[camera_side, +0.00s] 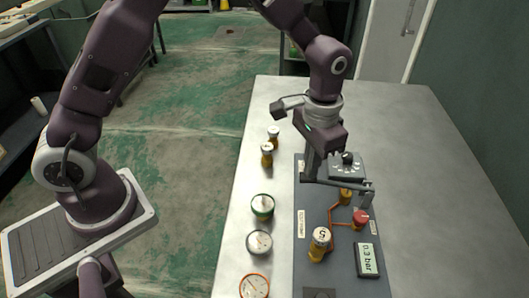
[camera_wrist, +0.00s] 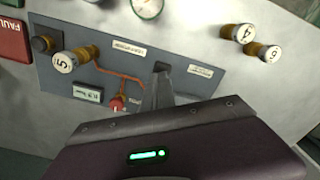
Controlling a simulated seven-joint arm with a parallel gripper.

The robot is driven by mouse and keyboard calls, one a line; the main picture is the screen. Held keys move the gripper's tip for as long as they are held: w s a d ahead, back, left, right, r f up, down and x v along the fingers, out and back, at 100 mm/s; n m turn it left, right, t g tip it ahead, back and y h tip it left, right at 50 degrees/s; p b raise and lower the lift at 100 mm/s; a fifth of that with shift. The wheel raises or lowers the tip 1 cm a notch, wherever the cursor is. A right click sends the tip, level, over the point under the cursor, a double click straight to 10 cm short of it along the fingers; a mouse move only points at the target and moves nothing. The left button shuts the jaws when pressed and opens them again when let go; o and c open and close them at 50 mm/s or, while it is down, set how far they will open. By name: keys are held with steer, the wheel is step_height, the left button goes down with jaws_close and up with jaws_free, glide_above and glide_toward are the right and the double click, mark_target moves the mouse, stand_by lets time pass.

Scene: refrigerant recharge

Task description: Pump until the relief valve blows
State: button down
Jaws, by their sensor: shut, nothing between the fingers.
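A grey panel (camera_side: 312,258) on the bench carries orange pipes, a red-capped fitting (camera_side: 360,219) and a display (camera_side: 368,260) that seems to read 0.3 bar. A brass canister with a white numbered top (camera_side: 319,243) stands on it; the wrist view shows this as canister 5 (camera_wrist: 66,62). A grey lever bar (camera_side: 347,183) runs across the panel above a grey post (camera_side: 366,200). My gripper (camera_side: 311,177) is shut and empty at the lever's left end; whether it touches the lever is unclear. In the wrist view my fingers (camera_wrist: 158,92) point at the panel. I cannot tell which fitting is the relief valve.
Two loose canisters (camera_side: 267,154) (camera_side: 273,137) stand left of the panel. Green (camera_side: 262,206), white (camera_side: 259,242) and orange-rimmed (camera_side: 254,286) gauges lie nearer the camera. A grey knobbed box (camera_side: 346,170) sits behind the lever. A red FAULT box (camera_wrist: 13,40) shows in the wrist view. The bench's right side is clear.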

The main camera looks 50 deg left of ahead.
steer(key=shift+f, duration=1.3)
steer(key=shift+r, duration=2.6)
steer(key=shift+f, duration=0.1)
steer(key=shift+f, duration=2.5)
steer(key=shift+r, duration=2.6)
